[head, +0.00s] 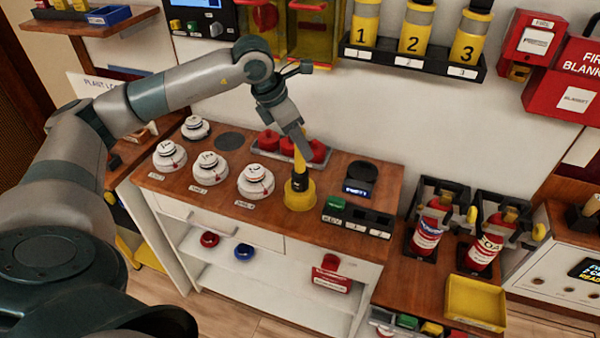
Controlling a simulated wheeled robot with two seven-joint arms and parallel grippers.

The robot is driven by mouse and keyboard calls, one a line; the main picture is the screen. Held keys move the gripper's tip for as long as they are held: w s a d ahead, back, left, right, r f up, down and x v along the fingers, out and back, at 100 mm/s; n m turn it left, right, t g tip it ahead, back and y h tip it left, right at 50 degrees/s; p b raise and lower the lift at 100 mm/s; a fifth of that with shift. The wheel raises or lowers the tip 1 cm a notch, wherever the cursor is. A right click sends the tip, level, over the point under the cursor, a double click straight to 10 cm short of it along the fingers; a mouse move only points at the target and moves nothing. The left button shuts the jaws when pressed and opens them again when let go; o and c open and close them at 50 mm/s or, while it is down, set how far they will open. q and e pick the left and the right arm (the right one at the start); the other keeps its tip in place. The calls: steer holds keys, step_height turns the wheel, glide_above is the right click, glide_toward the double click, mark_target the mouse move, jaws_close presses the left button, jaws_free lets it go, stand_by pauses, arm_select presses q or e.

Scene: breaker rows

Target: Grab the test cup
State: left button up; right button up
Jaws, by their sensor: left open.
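A yellow cup-like piece with a dark band and an upright yellow stem (300,193), which looks like the test cup, stands upright near the front edge of the wooden counter. My left gripper (302,150) is open and points down at the stem from above. Its fingers overlap the stem's upper part in the head view, and I cannot tell whether they are around it or touching it. The gripper hides the top of the stem. My right gripper is not in view.
White round detectors (256,182) stand left of the cup on the counter (225,170). Red pieces in a grey rack (268,142) are behind it. A black round stand (362,176) and a black slotted tray with a green block (335,203) are to its right.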

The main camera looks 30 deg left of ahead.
mark_target(300, 168)
arm_select(q)
steer(key=p+x, duration=0.1)
steer(key=x, duration=0.2)
steer(key=shift+w+d+r+p, duration=0.1)
steer(key=shift+w+r+p, duration=0.05)
steer(key=shift+p, duration=0.15)
steer(key=shift+w+f, duration=0.15)
steer(key=shift+f, duration=0.35)
steer(key=shift+r, duration=0.1)
jaws_close()
